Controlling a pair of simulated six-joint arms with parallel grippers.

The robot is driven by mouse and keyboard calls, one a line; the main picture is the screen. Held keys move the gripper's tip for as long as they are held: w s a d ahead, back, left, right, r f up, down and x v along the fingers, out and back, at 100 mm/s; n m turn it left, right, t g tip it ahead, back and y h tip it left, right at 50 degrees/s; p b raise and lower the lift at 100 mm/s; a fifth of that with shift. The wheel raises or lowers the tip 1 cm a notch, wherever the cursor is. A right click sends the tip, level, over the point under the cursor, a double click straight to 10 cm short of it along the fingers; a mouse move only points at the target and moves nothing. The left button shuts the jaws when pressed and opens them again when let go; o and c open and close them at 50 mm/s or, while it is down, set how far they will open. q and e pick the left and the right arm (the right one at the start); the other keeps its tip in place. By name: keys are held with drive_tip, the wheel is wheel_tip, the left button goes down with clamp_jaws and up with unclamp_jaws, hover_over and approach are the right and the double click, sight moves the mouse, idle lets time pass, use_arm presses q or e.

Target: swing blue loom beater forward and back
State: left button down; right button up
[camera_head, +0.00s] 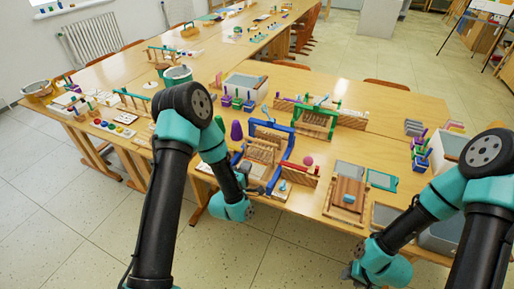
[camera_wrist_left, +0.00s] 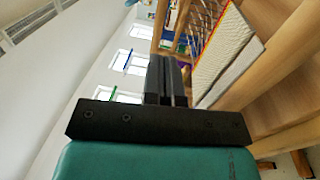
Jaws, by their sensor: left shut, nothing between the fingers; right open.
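The loom with the blue beater (camera_head: 270,126) stands on the near edge of the wooden table, in the middle of the head view. The beater is an upright blue frame over the wooden loom. My left gripper (camera_head: 256,190) is low at the loom's front left corner, partly hidden by my own wrist. In the left wrist view its fingers (camera_wrist_left: 168,78) are shut and empty, with a white woven panel (camera_wrist_left: 226,50) of the loom to their right. I cannot tell if they touch it. My right gripper (camera_head: 350,270) is open and empty, low in front of the table's near edge.
A green-framed loom (camera_head: 315,122) stands behind and right of the blue one. Open tiled floor lies in front of the table.

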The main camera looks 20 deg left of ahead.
sight(257, 147)
use_arm(q)
drive_tip(key=w, duration=0.3)
drive_tip(key=w+d+r, duration=0.1)
drive_tip(key=w, duration=0.6)
drive_tip(key=shift+d+r, duration=0.2)
drive_tip(key=shift+d, duration=0.05)
drive_tip(key=shift+a, duration=0.1)
